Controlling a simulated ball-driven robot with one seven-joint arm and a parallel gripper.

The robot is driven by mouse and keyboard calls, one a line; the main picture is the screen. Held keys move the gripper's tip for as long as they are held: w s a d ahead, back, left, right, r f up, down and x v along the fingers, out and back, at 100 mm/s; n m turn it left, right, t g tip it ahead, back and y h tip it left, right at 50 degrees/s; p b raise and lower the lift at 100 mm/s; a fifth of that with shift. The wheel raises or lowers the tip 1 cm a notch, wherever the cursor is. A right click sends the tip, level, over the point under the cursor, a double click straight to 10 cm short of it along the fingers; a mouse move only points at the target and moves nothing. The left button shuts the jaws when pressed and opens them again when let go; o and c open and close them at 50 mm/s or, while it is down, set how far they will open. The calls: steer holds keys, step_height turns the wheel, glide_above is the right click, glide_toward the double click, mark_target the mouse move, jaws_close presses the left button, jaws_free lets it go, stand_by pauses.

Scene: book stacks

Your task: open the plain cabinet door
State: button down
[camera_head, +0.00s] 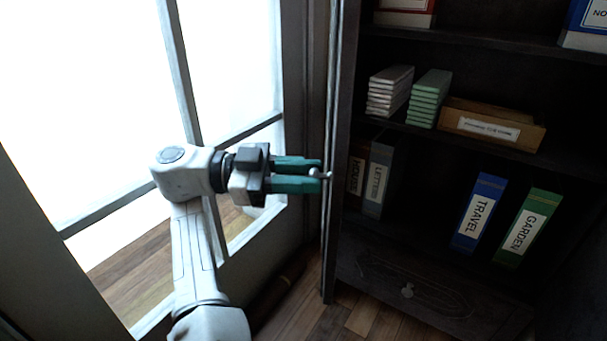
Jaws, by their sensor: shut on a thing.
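The plain cabinet door (341,130) is dark and seen nearly edge-on, standing swung out at the left side of the dark cabinet, whose inside is in view. A small pale knob (317,173) sits on the door's left face. My gripper (320,174) reaches in from the left with its two green fingers level, one above the other. The fingertips are shut on the knob, which partly hides between them.
The cabinet shelves (450,142) hold a blue binder (479,212), a green binder (527,228), stacks of booklets (430,97) and a wooden box (492,124). A bright window (90,90) stands left, behind my arm.

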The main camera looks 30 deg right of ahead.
steer(key=c, duration=0.9)
jaws_free()
steer(key=shift+r, duration=0.1)
steer(key=s+r+p, duration=0.9)
steer(key=s+r, duration=0.3)
steer(key=s, duration=0.2)
steer(key=shift+a+r, duration=0.35)
steer(key=shift+a, duration=0.1)
